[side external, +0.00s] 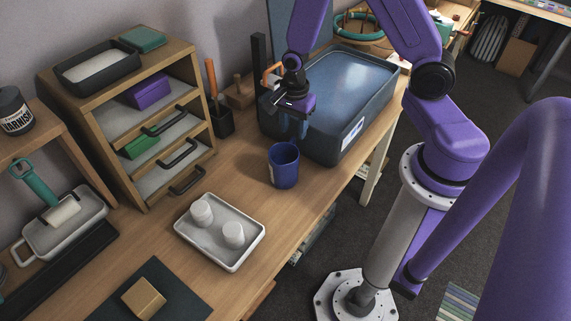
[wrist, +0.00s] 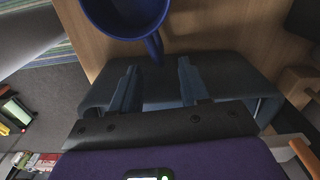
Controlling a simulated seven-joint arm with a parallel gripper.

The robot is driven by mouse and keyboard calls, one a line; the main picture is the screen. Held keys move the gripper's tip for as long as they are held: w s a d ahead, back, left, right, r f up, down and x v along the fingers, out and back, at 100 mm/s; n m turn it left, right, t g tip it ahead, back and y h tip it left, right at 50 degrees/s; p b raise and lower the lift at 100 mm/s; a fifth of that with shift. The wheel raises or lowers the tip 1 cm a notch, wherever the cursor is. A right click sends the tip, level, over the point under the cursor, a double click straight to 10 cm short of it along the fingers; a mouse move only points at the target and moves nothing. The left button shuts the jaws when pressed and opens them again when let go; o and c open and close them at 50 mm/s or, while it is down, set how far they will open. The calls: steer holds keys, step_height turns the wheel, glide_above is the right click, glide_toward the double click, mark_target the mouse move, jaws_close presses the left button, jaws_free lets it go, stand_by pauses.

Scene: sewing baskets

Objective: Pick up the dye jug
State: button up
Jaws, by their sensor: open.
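The dye jug (side external: 283,167) is a blue open-topped mug-like vessel. It stands upright on the wooden bench in front of the large tub. In the wrist view the jug (wrist: 124,14) is cut off by the top edge, and its handle (wrist: 154,46) points toward the space between my fingers. My gripper (side external: 300,122) is open and empty, just beyond the jug and above it, by the tub's near left side. In the wrist view my gripper (wrist: 160,84) shows two separated fingers with nothing between them. The handle is not visible in the side view.
The large dark tub (side external: 352,141) of bluish liquid stands close behind the jug. A white tray (side external: 222,256) with two white cups lies in front. A tool holder (side external: 221,121) and wooden shelf unit (side external: 147,184) stand to the left. Bare bench lies left of the jug.

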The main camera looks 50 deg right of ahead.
mark_target(294, 135)
steer(key=shift+d+f, duration=0.1)
steer(key=shift+f, duration=2.7)
jaws_close()
